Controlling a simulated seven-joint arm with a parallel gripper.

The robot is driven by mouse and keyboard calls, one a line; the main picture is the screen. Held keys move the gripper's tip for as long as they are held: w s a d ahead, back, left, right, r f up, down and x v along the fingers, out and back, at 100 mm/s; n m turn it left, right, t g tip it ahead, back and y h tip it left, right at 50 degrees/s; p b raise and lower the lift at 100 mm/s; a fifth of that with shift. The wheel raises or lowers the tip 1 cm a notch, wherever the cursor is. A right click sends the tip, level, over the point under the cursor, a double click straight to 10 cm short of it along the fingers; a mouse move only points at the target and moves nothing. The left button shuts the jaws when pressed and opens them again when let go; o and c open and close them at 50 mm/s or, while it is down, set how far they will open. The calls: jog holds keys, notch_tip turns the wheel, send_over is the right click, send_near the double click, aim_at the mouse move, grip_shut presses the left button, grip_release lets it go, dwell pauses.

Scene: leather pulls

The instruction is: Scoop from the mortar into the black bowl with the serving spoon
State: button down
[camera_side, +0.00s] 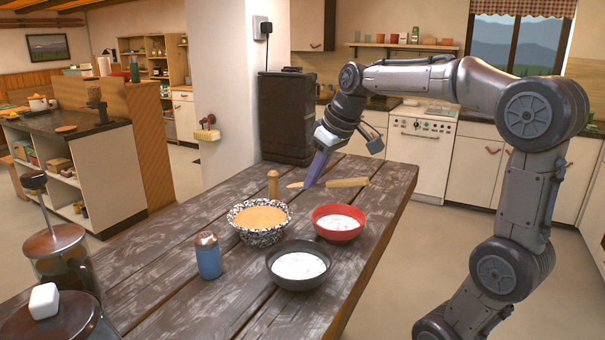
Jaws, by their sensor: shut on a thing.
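A speckled black-and-white bowl (262,236), which looks like the mortar, stands on the table, full of orange-brown grains. The black bowl (275,277) stands in front of it, to the right, with white powder inside. My gripper (308,184) points down behind the bowls, its purple fingers shut on a tan wooden utensil, apparently the serving spoon (348,182). The spoon is roughly level, its wider handle to the right and its thin end to the left. The fingers hide its middle. I cannot tell whether it touches the table.
A red bowl (338,236) of white powder stands right of the mortar. A wooden peg-like piece (273,184) rises behind the mortar. A blue shaker (208,257) stands at left, glass jars (62,262) at front left. A dark case (287,118) stands at the back. The table's left-middle is clear.

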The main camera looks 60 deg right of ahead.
aim_at(329, 181)
jog(key=s+n, duration=0.1)
jog(key=s+n+y, duration=0.1)
jog(key=n, duration=0.1)
jog(key=s+n+y, duration=0.1)
jog(key=n, duration=0.1)
jog(key=shift+s+a, duration=0.25)
jog(key=shift+s, duration=0.1)
jog(key=s+a+f+n+t+h, duration=0.1)
jog(key=s+a+f+h, duration=0.1)
jog(key=f, duration=0.3)
jog(key=shift+s+a+h, duration=0.3)
jog(key=shift+s+a, duration=0.45)
jog(key=shift+a, duration=0.15)
jog(key=shift+s+a+n+t+h, duration=0.1)
jog(key=shift+a+n+t+h, duration=0.45)
jog(key=shift+a+h, duration=0.65)
jog(key=shift+a, duration=0.1)
